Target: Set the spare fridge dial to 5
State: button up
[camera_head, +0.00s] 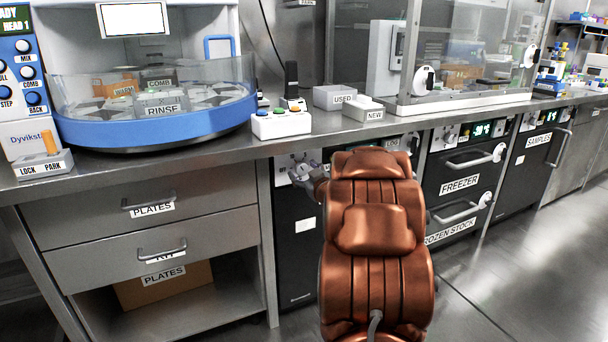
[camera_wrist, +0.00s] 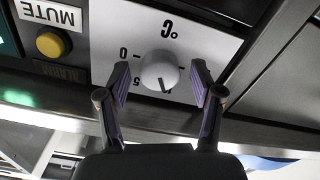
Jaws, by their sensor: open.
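The white dial (camera_wrist: 159,71) sits on a light panel (camera_wrist: 205,45) in the wrist view, which looks upside down. A "0" mark shows left of the dial and "°C" above it in the picture. A dark pointer line shows on the dial's lower part; marks below it are too small or partly covered to read surely. My gripper (camera_wrist: 160,80) is open, with one purple-padded finger on each side of the dial, apart from it. In the head view my gripper (camera_head: 306,171) is at the panel above a black fridge door (camera_head: 297,235), partly hidden by my copper arm.
A yellow button (camera_wrist: 50,44) lies beside the dial, near "MUTE" and "ALARM" labels. The steel counter (camera_head: 220,150) overhangs the fridge. The freezer (camera_head: 440,180) stands to the right, plate drawers (camera_head: 90,225) to the left. Open floor (camera_head: 520,270) lies at right.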

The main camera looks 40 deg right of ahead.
jog(key=c, duration=1.1)
jog(key=shift+c, duration=0.2)
jog(key=shift+r+p, duration=0.2)
jog(key=shift+p, duration=0.5)
jog(key=m+p, duration=0.1)
jog(key=p, duration=0.2)
jog(key=shift+r+m, duration=0.15)
jog(key=shift+m, duration=0.25)
jog(key=m+p, duration=0.3)
jog(key=p, duration=0.4)
jog(key=shift+m, duration=0.3)
jog(key=m+p, duration=0.3)
jog(key=p, duration=0.1)
jog(key=shift+f+m+p, duration=0.25)
jog(key=shift+m+p, duration=1.35)
